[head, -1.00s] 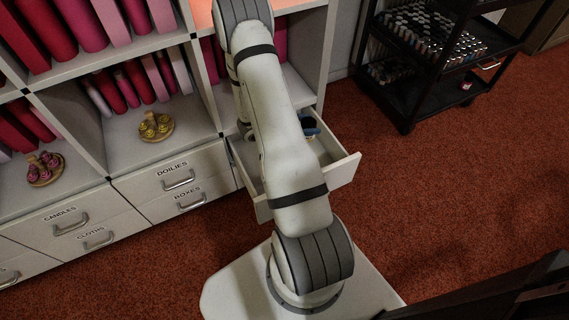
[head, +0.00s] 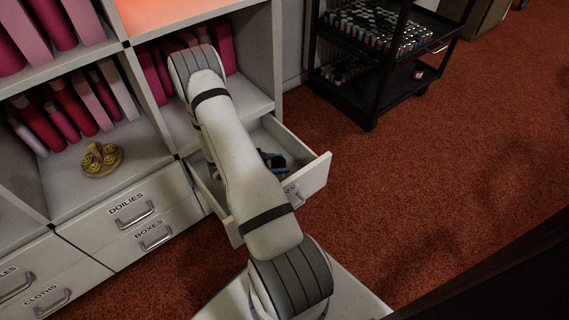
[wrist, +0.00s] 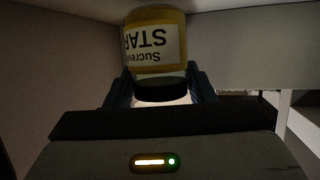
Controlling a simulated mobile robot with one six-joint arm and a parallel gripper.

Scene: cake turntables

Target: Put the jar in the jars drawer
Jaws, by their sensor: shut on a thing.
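The jar (wrist: 155,45) shows in the wrist view, with a yellow body, a dark lid and a white label whose lettering is upside down in the picture. My gripper (wrist: 155,88) is shut on the jar at its lid end, one dark finger on each side. In the head view an open drawer (head: 313,180) stands out from the cabinet. My arm crosses over it and covers most of its inside and label; only the letters "RS" show. A small dark blue part of my gripper (head: 272,159) shows at the drawer's opening. The jar is hidden in the head view.
Shut drawers marked DOILIES (head: 134,212), BOXES (head: 154,238) and CLOTHS (head: 48,302) lie left of the open one. Shelves above hold pink and red items and a wooden stand (head: 101,160). A black cart (head: 372,95) stands at the back right. Red carpet on the right is clear.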

